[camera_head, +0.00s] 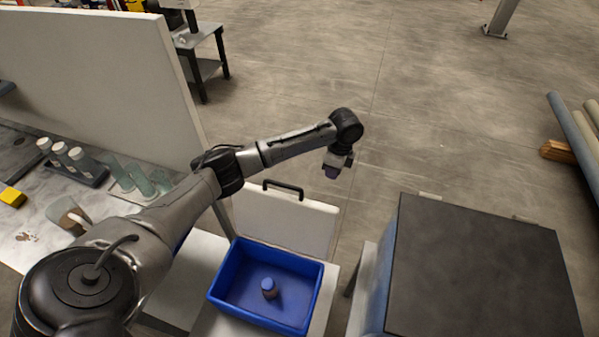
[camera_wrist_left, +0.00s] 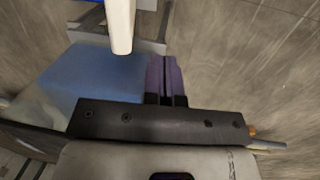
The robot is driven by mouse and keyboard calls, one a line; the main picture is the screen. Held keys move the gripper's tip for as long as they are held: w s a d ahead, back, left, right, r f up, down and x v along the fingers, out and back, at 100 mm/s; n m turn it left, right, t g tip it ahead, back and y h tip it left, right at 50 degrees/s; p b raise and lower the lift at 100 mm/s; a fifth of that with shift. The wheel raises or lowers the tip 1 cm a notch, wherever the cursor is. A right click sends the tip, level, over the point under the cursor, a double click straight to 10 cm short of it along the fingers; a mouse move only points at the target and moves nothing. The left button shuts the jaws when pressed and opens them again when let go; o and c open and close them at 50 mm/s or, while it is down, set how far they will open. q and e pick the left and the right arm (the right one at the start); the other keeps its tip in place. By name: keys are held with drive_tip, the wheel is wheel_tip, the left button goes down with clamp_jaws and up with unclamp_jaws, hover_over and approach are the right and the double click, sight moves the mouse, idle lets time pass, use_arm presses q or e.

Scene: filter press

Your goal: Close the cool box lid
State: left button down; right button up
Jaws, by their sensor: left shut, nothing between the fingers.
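The cool box (camera_head: 318,300) is blue and open, standing on a pale surface. Its white lid (camera_head: 285,222) stands raised at the box's far side, with a black handle (camera_head: 284,187) on its top edge. A small brown bottle with a blue cap (camera_head: 268,286) stands inside the box. My left gripper (camera_head: 332,172) is shut and empty, to the right of the handle and near the lid's upper right corner. In the left wrist view its purple fingers (camera_wrist_left: 165,78) are together, with a white edge (camera_wrist_left: 121,28), apparently the lid's, close by. My right gripper is out of view.
A dark-topped blue cabinet (camera_head: 480,265) stands right of the box. A white panel (camera_head: 100,75) rises at the left behind a bench with a rack of bottles (camera_head: 72,163) and a yellow block (camera_head: 12,197). The floor beyond the lid is clear.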

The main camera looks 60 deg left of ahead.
use_arm(q)
drive_tip(key=s+a+r+g+h+p, duration=0.1)
drive_tip(key=a+r+g+h, duration=0.1)
drive_tip(key=a+r, duration=0.5)
drive_tip(key=s+d+f+p, duration=0.1)
drive_tip(key=s+f, duration=0.6)
drive_tip(key=f, duration=0.3)
drive_tip(key=shift+d+n+h, duration=0.3)
drive_tip(key=shift+n, duration=0.1)
drive_tip(key=shift+d+p, duration=0.1)
drive_tip(key=shift+p, duration=0.3)
